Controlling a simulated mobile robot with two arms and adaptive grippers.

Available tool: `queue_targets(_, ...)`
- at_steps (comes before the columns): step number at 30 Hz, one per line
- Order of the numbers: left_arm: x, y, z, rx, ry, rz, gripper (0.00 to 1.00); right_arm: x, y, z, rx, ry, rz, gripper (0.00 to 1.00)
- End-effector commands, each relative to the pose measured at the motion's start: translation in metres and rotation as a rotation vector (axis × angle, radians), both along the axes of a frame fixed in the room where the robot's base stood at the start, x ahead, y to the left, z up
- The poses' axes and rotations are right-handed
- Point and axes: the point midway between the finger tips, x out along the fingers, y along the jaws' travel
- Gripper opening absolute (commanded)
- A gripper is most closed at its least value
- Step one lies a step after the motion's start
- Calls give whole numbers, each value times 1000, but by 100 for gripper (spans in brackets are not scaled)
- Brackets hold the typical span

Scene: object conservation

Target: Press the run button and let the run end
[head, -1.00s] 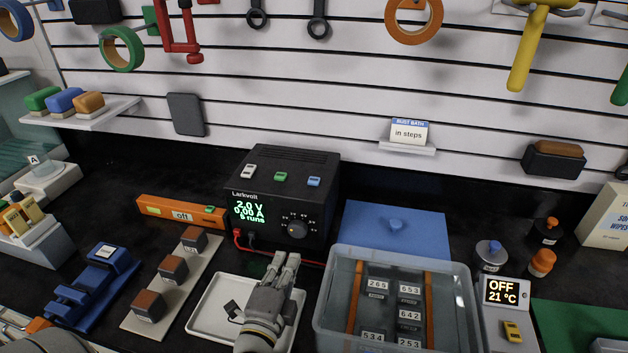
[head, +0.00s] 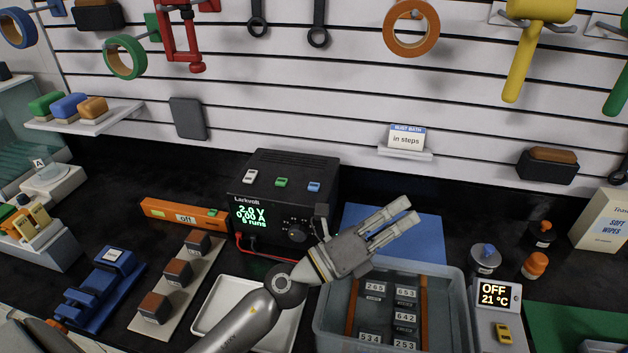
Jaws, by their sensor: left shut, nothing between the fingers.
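The black Larkvolt power supply (head: 290,175) stands at the back middle. Its green display (head: 250,214) reads 2.0 V, 0.00 A and what looks like 5 runs. A white button (head: 249,176), a green button (head: 281,182) and a blue button (head: 314,186) sit on its top; I cannot read a run label on any. My left gripper (head: 407,214) is shut and empty, pointing up and right over the blue lid (head: 428,240), to the right of the supply. Its wrist hides part of the supply's lower right front. My right gripper is out of view.
A clear bath (head: 455,310) with numbered dark blocks lies under my wrist. A heater panel reading OFF, 21 °C (head: 496,294) stands right of it. A white tray (head: 228,290) is partly behind my arm.

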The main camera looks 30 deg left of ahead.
Motion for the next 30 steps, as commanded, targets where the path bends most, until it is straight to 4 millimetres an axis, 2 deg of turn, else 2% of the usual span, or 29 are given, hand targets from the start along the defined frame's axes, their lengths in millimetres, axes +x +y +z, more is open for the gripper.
queue_targets(2,2,-18,13,134,-59,-72,0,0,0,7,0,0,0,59)
queue_targets(7,5,-42,15,429,-147,-195,0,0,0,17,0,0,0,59)
queue_targets(11,13,-43,10,667,-189,-255,0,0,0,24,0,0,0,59)
queue_targets(14,23,-32,4,855,-205,-280,0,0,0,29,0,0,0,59)
queue_targets(17,37,-11,-1,1043,-205,-287,0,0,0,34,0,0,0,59)
queue_targets(20,53,20,-2,1229,-186,-275,0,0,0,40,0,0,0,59)
queue_targets(24,75,76,5,1473,-129,-227,0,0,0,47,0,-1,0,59)
queue_targets(30,95,150,25,1714,-28,-137,0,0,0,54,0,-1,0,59)
